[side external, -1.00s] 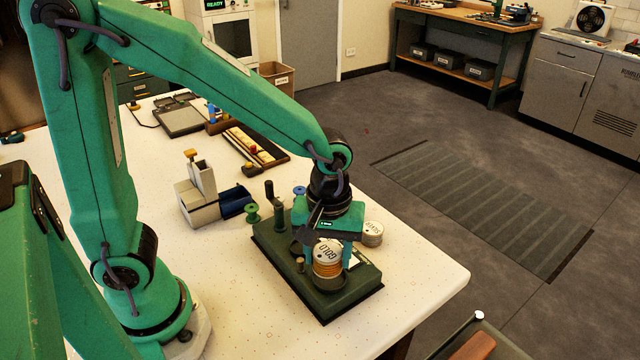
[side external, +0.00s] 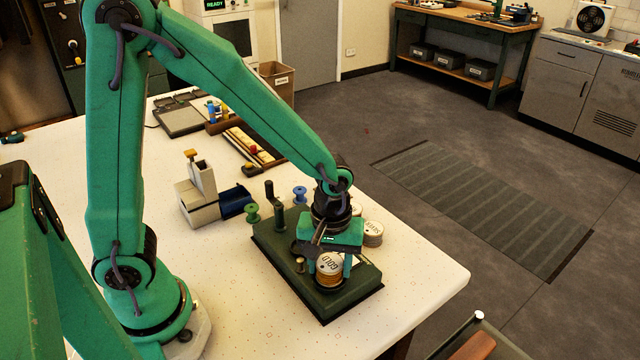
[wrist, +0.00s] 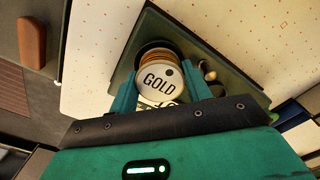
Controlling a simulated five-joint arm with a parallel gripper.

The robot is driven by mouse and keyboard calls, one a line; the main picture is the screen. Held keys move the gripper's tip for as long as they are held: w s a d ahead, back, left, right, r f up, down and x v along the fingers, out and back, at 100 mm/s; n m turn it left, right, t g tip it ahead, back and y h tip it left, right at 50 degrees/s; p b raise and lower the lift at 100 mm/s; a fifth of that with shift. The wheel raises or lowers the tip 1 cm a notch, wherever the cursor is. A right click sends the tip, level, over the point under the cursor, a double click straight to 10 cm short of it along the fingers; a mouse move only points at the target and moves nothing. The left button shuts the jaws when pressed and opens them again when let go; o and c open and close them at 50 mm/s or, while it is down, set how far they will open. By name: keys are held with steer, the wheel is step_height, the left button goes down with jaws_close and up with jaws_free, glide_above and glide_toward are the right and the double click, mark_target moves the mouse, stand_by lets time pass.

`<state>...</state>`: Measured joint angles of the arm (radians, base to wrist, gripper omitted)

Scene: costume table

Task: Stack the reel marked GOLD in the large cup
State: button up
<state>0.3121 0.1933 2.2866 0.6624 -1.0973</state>
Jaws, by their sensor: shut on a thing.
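The reel marked GOLD (side external: 330,267) has a white labelled top and gold thread around its side. My gripper (side external: 329,262) is shut on it, with a finger on either side. In the wrist view the GOLD reel (wrist: 158,82) sits between the two green fingers. The large cup (wrist: 147,48) shows as a dark round rim on the dark green base (side external: 352,297), just beyond the reel. The reel is low over this cup and hides most of it; I cannot tell how far it is inside.
Smaller posts (side external: 300,264) stand on the green base left of the reel. White-topped reels (side external: 372,234) stand behind my gripper. A green spool (side external: 252,213), a blue spool (side external: 300,195) and a grey-white device (side external: 201,196) stand farther left and back. The table front is clear.

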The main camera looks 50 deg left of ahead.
mark_target(325, 261)
steer(key=shift+f, duration=0.4)
steer(key=o, duration=1)
steer(key=shift+r, duration=0.25)
step_height(325, 261, up, 12)
steer(key=shift+r, duration=0.15)
stand_by(0.6)
steer(key=shift+s+a+r+m+t, duration=0.95)
steer(key=shift+s+a+r+m, duration=0.1)
steer(key=shift+s+a+m, duration=0.55)
steer(key=shift+s+a+r+m+t, duration=0.95)
steer(key=shift+s+a+m, duration=0.4)
steer(key=shift+a, duration=0.4)
steer(key=shift+s+a+r+m+t, duration=0.9)
steer(key=shift+s+a+r+m, duration=0.2)
steer(key=shift+s+a+m, duration=0.4)
